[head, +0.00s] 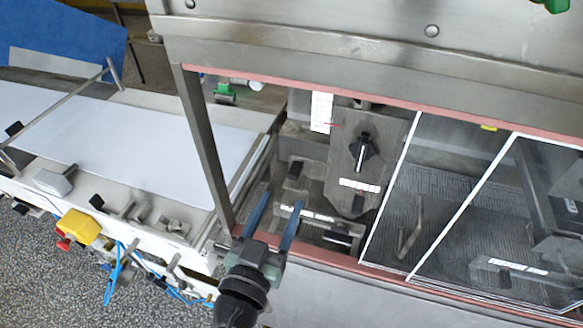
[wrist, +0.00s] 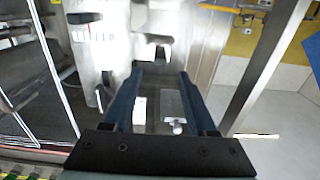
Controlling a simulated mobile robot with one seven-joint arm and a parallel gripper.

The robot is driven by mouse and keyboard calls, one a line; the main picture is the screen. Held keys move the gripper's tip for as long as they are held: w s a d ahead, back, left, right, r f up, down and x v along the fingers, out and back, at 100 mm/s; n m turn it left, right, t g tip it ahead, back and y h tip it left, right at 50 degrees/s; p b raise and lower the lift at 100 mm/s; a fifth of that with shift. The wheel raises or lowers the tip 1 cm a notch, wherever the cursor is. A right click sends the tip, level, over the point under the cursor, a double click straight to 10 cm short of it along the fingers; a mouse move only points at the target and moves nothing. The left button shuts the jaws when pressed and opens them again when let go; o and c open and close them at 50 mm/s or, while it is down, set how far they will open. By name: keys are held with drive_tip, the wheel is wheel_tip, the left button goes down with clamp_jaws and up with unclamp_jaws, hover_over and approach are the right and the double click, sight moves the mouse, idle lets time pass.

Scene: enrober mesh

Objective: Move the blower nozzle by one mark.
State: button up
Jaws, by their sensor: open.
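Inside the machine opening, a grey metal plate (head: 340,165) carries a black knob (head: 363,150) with a pale bar. A white scale strip (head: 321,112) with marks stands at its upper left, with a small red pointer beside it. I cannot tell for sure which part is the blower nozzle. My gripper (head: 282,198) is open and empty at the opening's lower left, its two blue fingers pointing inward. In the wrist view my gripper (wrist: 160,70) is apart from a pale block with dark parts (wrist: 150,45) ahead of its tips. A scale with red marks (wrist: 95,32) shows at upper left.
A reddish frame edge (head: 330,262) runs below the opening, and a metal post (head: 205,150) stands at its left. White-edged clear panels (head: 465,210) cover the right side. A white belt (head: 150,150) and yellow button box (head: 80,227) lie left.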

sight(292, 179)
drive_tip(key=p+x, duration=0.2)
drive_tip(key=x, duration=0.5)
drive_tip(key=shift+w, duration=0.1)
clamp_jaws()
idle(1.3)
